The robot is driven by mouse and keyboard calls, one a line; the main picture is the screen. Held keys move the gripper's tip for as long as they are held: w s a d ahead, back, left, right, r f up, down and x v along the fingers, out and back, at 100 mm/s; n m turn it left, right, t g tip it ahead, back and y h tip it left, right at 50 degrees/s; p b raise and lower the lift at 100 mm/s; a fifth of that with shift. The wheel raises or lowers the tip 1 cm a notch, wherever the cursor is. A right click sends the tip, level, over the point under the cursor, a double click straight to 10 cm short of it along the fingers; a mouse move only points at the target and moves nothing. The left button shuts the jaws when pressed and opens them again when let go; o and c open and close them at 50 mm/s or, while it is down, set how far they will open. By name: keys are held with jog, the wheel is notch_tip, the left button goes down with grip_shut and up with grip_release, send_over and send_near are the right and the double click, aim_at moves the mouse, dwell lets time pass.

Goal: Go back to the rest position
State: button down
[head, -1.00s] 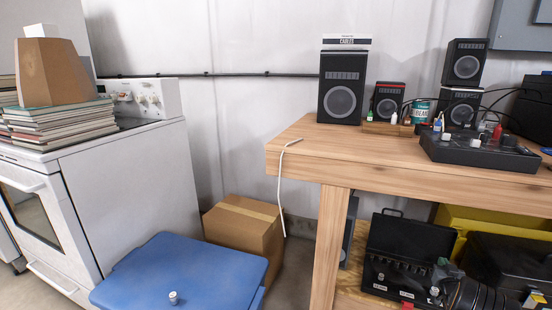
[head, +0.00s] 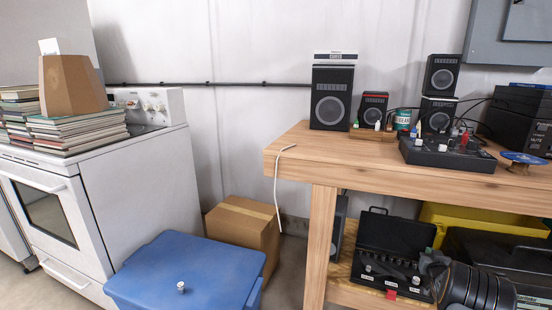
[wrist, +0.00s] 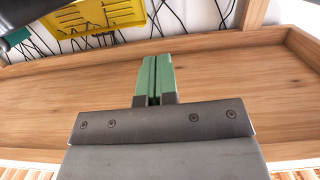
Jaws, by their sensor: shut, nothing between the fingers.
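My gripper (wrist: 153,62) shows in the wrist view, its two green fingers pressed together with nothing between them. It points towards a wooden surface (wrist: 230,75) with a raised wooden edge; whether it touches that surface I cannot tell. My gripper is not clearly seen in the head view.
A wooden workbench (head: 340,165) carries speakers and a black mixer (head: 445,153). Below it lie an open black case (head: 390,250) and a yellow container (head: 470,222). A blue-lidded bin (head: 185,268), a cardboard box (head: 240,228) and a white stove (head: 140,190) stand left.

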jog(key=s+a+r+n+g+y+p, duration=0.1)
jog(key=s+a+r+g+p, duration=0.2)
jog(key=a+r+p, duration=0.75)
jog(key=s+a+r+g+y+p, duration=0.2)
jog(key=a+r+p, duration=0.4)
jog(key=a+r, duration=1)
jog(key=s+a+r+n+g+y+p, duration=0.1)
jog(key=s+a+r+p, duration=0.3)
jog(key=s, duration=0.4)
jog(key=s+a+r+n+g+y+p, duration=0.1)
jog(key=s+a+r+g+p, duration=0.2)
jog(key=s, duration=0.6)
jog(key=s+a+r+n+g+y+p, duration=0.1)
jog(key=s+a+r+g+p, duration=0.1)
jog(key=s+a+r+p, duration=0.5)
notch_tip(320, 180, up, 3)
jog(key=shift+s+a+r+g+y, duration=0.1)
jog(key=shift+s+a+g+y, duration=0.2)
jog(key=shift+s+a, duration=0.5)
jog(key=shift+s+d, duration=0.2)
jog(key=shift+d, duration=0.05)
